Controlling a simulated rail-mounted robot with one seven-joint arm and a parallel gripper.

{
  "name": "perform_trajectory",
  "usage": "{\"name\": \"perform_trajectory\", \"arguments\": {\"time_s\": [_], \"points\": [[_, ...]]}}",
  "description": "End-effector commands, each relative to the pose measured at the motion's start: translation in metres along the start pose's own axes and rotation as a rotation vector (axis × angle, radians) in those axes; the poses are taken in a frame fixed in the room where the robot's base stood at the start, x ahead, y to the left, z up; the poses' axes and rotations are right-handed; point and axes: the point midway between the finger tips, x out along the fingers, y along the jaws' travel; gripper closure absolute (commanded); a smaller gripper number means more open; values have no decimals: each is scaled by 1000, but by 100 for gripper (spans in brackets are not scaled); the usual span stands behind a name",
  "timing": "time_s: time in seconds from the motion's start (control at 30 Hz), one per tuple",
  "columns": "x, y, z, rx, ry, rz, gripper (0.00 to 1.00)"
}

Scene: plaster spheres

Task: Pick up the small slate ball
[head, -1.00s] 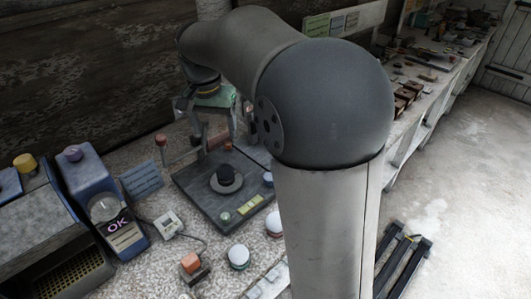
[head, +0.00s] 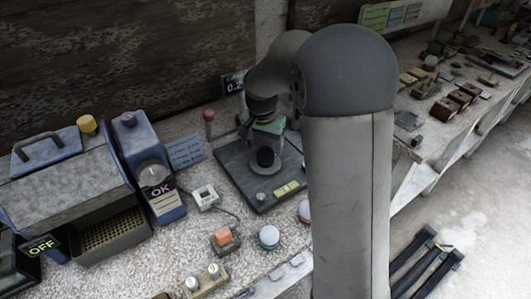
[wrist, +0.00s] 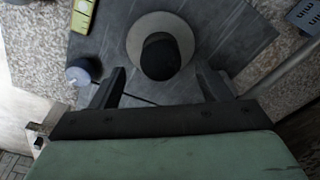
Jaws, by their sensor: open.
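A dark, round-topped object (head: 265,157) sits on a pale round disc (wrist: 137,36) on the dark grey square platform. It is the nearest thing I see to a small slate ball, but its sides look straight and I cannot tell if it is one. In the wrist view the dark object (wrist: 160,60) shows between and beyond the fingers. My gripper (wrist: 160,76) is open and empty, with one dark finger on each side. In the head view its green body (head: 262,127) is just above and behind the object. Its fingers are hard to make out there.
The platform (head: 232,168) carries a yellow label and a small round knob. Blue machines (head: 152,172) stand at left. A red-topped post (head: 209,120) is close to my gripper. A white-capped round item (head: 269,237) and orange button (head: 222,237) are in front.

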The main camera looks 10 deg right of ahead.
Motion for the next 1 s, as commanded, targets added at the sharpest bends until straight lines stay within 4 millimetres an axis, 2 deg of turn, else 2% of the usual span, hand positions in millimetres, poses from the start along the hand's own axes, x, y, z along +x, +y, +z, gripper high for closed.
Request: {"name": "perform_trajectory", "arguments": {"time_s": [0.2, 0.47, 0.5, 0.67, 0.7, 1.0], "points": [[28, -1, -2, 0, -2, 0, 29], [33, -1, -2, 0, 0, -1, 29], [33, -1, -2, 0, 0, -1, 32], [33, -1, -2, 0, 0, -1, 77], [33, -1, -2, 0, 0, -1, 82], [30, -1, -3, 0, 1, -2, 82]]}}
